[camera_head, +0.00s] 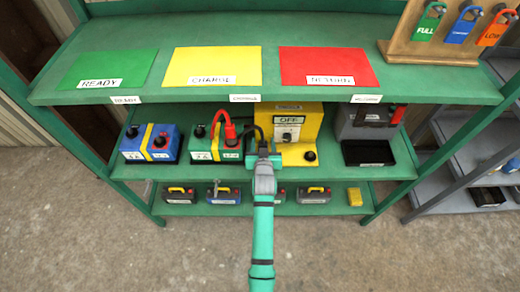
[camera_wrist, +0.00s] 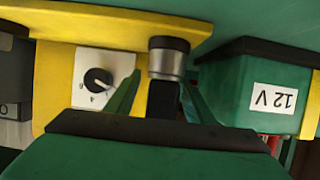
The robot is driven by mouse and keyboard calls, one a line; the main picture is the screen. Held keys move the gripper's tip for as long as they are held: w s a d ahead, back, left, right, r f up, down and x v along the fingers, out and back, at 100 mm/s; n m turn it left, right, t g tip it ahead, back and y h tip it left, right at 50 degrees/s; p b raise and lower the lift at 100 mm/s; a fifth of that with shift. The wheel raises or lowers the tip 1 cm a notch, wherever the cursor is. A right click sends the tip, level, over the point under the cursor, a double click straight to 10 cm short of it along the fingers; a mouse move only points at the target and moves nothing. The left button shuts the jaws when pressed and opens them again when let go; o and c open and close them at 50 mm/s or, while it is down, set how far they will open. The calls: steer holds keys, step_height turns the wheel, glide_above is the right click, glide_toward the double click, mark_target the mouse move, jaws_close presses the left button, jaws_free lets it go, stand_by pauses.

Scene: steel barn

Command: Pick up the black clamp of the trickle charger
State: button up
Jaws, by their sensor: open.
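The trickle charger (camera_head: 304,118) is a yellow box with a dial and an "OFF" label on the middle shelf. A black cable (camera_head: 252,130) arches from it and drops behind my gripper (camera_head: 263,155). In the wrist view my gripper (camera_wrist: 162,84) is open, its green fingers on either side of a dark part (camera_wrist: 164,102), probably the black clamp. I cannot tell whether they touch it. A black-and-grey cylinder (camera_wrist: 168,58) stands just beyond, against the yellow ledge. The red clamp (camera_head: 230,131) is on the green battery (camera_head: 201,147), left of the charger.
A blue battery (camera_head: 149,145) stands at the left, and a grey battery (camera_head: 362,126) with a black tray (camera_head: 367,153) at the right. The green top shelf (camera_head: 268,58), with coloured mats, overhangs. Several small items sit on the lower shelf. The "12 V" battery (camera_wrist: 247,103) is close beside my right-hand finger in the wrist view.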

mark_target(264, 146)
steer(key=shift+a, duration=0.15)
jaws_close()
steer(key=shift+r, duration=0.15)
steer(key=shift+w+r, duration=0.15)
steer(key=shift+r, duration=0.5)
steer(key=r, duration=0.1)
steer(key=s+r, duration=0.1)
steer(key=s+a+r, duration=0.1)
steer(key=shift+r, duration=0.3)
steer(key=s+r, duration=0.1)
steer(key=s+d+r, duration=0.1)
steer(key=s+r, duration=0.1)
steer(key=shift+s+d+r, duration=0.1)
steer(key=shift+d+r, duration=0.15)
steer(key=shift+r, duration=0.1)
steer(key=a+v, duration=0.1)
steer(key=v, duration=0.9)
steer(key=shift+r, duration=0.25)
